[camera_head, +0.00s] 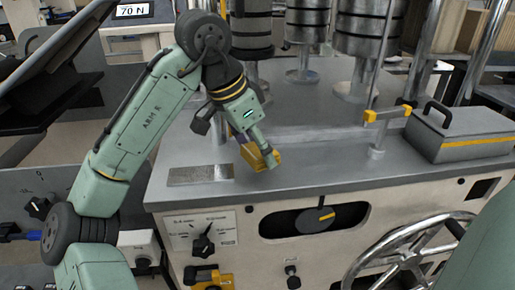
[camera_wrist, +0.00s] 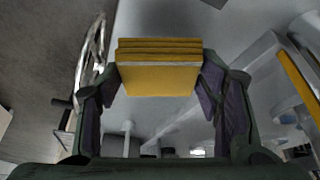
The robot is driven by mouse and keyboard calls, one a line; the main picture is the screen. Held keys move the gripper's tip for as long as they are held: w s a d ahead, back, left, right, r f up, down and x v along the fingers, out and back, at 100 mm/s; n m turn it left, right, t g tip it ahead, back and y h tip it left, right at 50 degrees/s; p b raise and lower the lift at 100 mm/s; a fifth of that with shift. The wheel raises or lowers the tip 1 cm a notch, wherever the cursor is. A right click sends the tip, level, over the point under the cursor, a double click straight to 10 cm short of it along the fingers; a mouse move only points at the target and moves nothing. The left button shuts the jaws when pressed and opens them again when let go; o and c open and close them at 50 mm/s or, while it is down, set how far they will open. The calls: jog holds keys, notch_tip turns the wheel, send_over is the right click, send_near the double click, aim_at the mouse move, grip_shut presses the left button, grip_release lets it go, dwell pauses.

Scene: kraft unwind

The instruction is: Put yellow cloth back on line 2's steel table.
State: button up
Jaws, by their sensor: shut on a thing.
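The yellow cloth (camera_head: 250,155) is a folded block, held over the front part of a grey metal machine top (camera_head: 330,160). In the wrist view the cloth (camera_wrist: 158,80) shows stacked folds between the two dark finger pads. My gripper (camera_head: 262,153) is shut on it, one finger at each side, and hides part of it in the head view. I cannot tell whether the cloth touches the surface below. No label in view marks this top as line 2's table.
A grey toolbox with a yellow stripe (camera_head: 462,135) sits on the right. A yellow-capped post (camera_head: 377,138) stands beside it. Metal cylinders (camera_head: 370,30) rise at the back. A flat plate (camera_head: 200,174) lies left. A handwheel (camera_head: 405,255) and knobs are on the front.

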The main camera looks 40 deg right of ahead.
aim_at(257, 154)
jog(key=shift+w+d, duration=0.5)
jog(key=shift+w, duration=0.1)
jog(key=f, duration=0.1)
jog(key=f+p, duration=0.1)
jog(key=w+f, duration=0.1)
jog(key=shift+d+f, duration=0.2)
jog(key=shift+d, duration=0.2)
jog(key=shift+f, duration=0.2)
jog(key=shift+f, duration=0.15)
jog(key=o, duration=1.1)
